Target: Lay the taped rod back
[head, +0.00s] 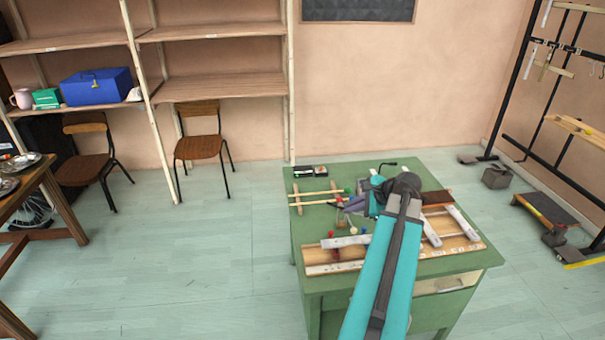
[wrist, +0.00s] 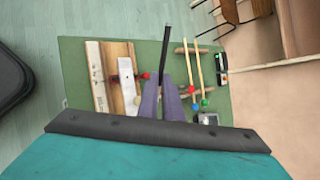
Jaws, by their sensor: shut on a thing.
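My gripper (wrist: 164,84) is shut on a thin black rod (wrist: 166,45) that I take to be the taped rod. The rod sticks out past the fingertips, upward in the wrist view, over the green table top. Its near end is hidden between the purple fingers. In the head view my gripper (head: 341,206) is low over the table, and I cannot clearly pick out the rod there. Two wooden rails (head: 298,198) stand behind it with pale sticks (head: 315,193) across them; the sticks also show in the wrist view (wrist: 186,70). I cannot tell whether the rod touches anything.
The green table (head: 310,233) carries a wooden board with pale bars (head: 345,241) in front of my gripper. A small black box (head: 310,171) sits at the back left corner. Small red-headed items lie near my fingers. A chair (head: 200,147) stands behind, left of the table.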

